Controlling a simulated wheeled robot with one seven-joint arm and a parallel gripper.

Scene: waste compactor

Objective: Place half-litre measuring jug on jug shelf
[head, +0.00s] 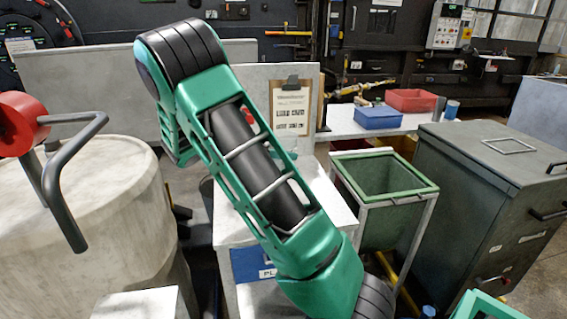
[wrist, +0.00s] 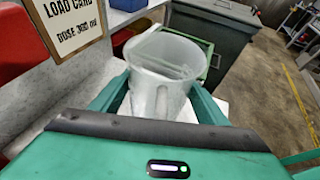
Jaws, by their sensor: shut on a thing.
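The half-litre measuring jug (wrist: 160,62) is a translucent, pale vessel, seen upright or nearly so in the wrist view. My gripper (wrist: 158,92) has one green finger on either side of the jug's body and is shut on it. Whether the jug's base touches anything is hidden. I cannot tell which surface is the jug shelf. A pale surface lies beyond the jug in the wrist view.
A clipboard card (head: 291,108) stands on a white panel; its card (wrist: 68,25) reads "dose 300 ml". A green open bin (head: 385,180), a grey cabinet (head: 480,190), and blue (head: 377,117) and red trays (head: 411,100) stand right. A pale drum (head: 85,215) stands left.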

